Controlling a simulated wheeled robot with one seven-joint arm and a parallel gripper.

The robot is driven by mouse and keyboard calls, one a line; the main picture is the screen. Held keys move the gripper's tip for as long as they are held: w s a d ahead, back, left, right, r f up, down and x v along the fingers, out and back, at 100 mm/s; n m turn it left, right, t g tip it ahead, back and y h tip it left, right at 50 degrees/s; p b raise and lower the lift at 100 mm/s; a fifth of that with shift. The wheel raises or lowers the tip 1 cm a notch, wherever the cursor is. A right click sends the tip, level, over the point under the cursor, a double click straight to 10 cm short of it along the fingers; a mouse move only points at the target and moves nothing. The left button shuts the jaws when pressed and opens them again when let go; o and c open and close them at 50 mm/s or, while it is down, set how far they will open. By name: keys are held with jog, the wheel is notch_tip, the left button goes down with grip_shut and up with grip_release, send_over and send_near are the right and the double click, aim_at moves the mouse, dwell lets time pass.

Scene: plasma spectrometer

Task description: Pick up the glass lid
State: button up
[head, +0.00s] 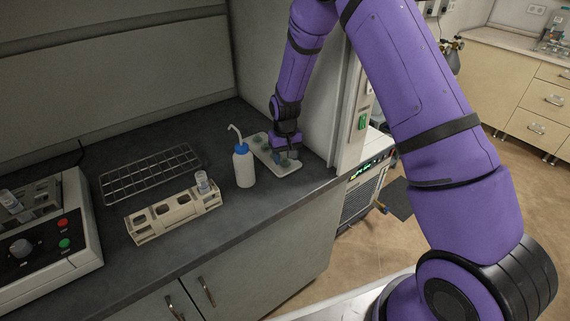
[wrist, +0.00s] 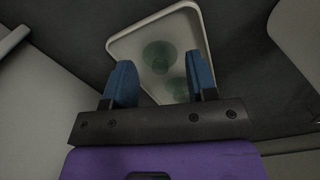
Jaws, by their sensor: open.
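Round, greenish, see-through glass lids lie on a pale tray (wrist: 196,22). In the wrist view one lid (wrist: 158,57) lies toward the middle of the tray, and a second lid (wrist: 178,88) sits lower, beside my right fingertip. My gripper (wrist: 162,82) is open, with two blue fingers spread over the tray and nothing between them that it holds. In the head view my gripper (head: 287,158) points down over the near part of the tray (head: 268,155), close to the lids there. My gripper hides part of the tray, and I cannot tell its exact height above the lids.
A white wash bottle with a blue cap (head: 244,168) stands just left of the tray. A beige rack (head: 150,224) holding a small vial (head: 202,181), a wire rack (head: 150,174) and a device with buttons (head: 60,245) are further left. A cabinet wall is close on the right.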

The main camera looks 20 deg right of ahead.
jog(key=shift+f, duration=0.9)
jog(key=c, duration=0.7)
